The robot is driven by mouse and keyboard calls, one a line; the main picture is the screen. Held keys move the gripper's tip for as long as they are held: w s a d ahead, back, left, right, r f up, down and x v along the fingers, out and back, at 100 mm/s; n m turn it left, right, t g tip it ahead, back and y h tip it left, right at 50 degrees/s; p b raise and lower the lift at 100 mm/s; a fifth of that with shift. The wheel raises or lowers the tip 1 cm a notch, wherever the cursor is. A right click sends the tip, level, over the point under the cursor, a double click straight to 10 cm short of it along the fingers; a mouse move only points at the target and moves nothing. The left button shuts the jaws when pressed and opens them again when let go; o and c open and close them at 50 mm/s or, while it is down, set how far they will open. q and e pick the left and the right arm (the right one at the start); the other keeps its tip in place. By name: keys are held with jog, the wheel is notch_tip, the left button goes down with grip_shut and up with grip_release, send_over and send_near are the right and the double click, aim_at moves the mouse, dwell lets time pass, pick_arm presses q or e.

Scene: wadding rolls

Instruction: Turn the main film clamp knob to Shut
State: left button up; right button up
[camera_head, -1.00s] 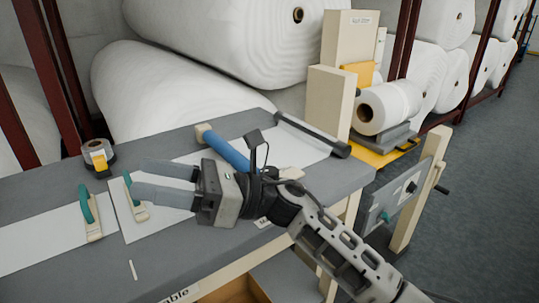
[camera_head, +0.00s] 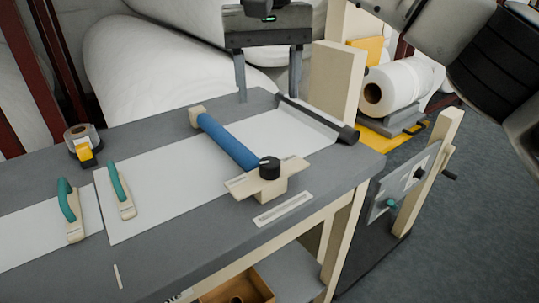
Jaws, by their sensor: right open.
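A black round knob (camera_head: 269,167) stands on a pale cross-shaped block (camera_head: 268,185) at the near end of a blue bar (camera_head: 229,140). The bar lies across a white film sheet (camera_head: 170,172) on the grey table. A pale label strip (camera_head: 283,209) lies in front of the block; its text and the knob's pointing direction are too small to read. My right gripper (camera_head: 268,88) hangs at the top middle, fingers down and spread, empty. It is apart from the knob, above and behind it in the picture. My left gripper is not in view.
Two green-handled tools (camera_head: 121,190) lie on the left film, with a tape roll (camera_head: 82,144) behind them. A black bar (camera_head: 315,120) crosses the right end of the film. A beige post (camera_head: 338,80) rises behind the table. The front strip of table is mostly clear.

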aim_at(270, 162)
notch_tip(270, 162, down, 13)
jog(key=shift+d+f+b, duration=0.1)
jog(key=shift+f+b, duration=0.05)
jog(key=shift+b, duration=0.15)
jog(key=c, duration=1)
